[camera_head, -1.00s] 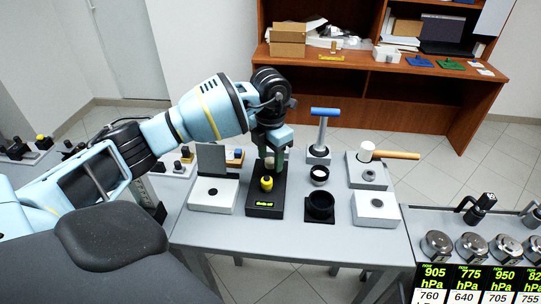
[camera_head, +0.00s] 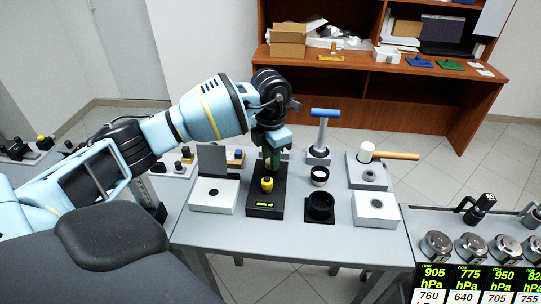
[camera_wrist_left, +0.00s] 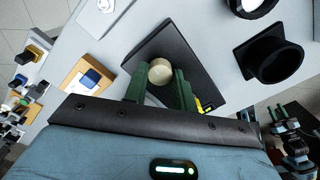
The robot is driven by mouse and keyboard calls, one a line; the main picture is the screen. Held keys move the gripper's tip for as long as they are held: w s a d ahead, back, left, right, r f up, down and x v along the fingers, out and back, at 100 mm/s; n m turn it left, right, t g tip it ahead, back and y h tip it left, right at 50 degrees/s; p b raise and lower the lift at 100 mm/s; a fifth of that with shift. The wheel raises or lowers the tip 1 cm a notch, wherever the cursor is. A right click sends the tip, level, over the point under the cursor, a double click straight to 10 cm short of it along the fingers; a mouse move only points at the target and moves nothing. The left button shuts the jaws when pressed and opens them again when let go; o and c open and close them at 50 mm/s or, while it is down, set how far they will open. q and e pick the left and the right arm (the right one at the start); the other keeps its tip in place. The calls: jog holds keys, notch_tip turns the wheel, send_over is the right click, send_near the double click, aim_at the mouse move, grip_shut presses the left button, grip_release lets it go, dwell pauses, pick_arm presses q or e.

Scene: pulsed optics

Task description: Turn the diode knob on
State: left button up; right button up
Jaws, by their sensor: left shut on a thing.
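A black box (camera_head: 252,202) stands on the grey table and carries a yellow knob (camera_head: 267,184) and a small lit green display (camera_head: 265,204), whose text is too small to read surely. A round cream knob (camera_wrist_left: 160,71) sits on the same box, seen from above in the left wrist view.
A white box with a grey upright plate (camera_head: 212,160) stands left of the black box. A black cup (camera_head: 320,206), a blue-handled tool (camera_head: 325,113) and a mallet (camera_head: 397,155) stand to the right. Pressure gauges (camera_head: 437,243) stand on a separate bench at the right.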

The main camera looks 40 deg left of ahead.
pick_arm(q)
jog(key=m, duration=0.5)
jog(key=shift+p, duration=0.3)
jog(key=m, duration=0.4)
jog(key=shift+m, duration=0.6)
jog(key=o, duration=1)
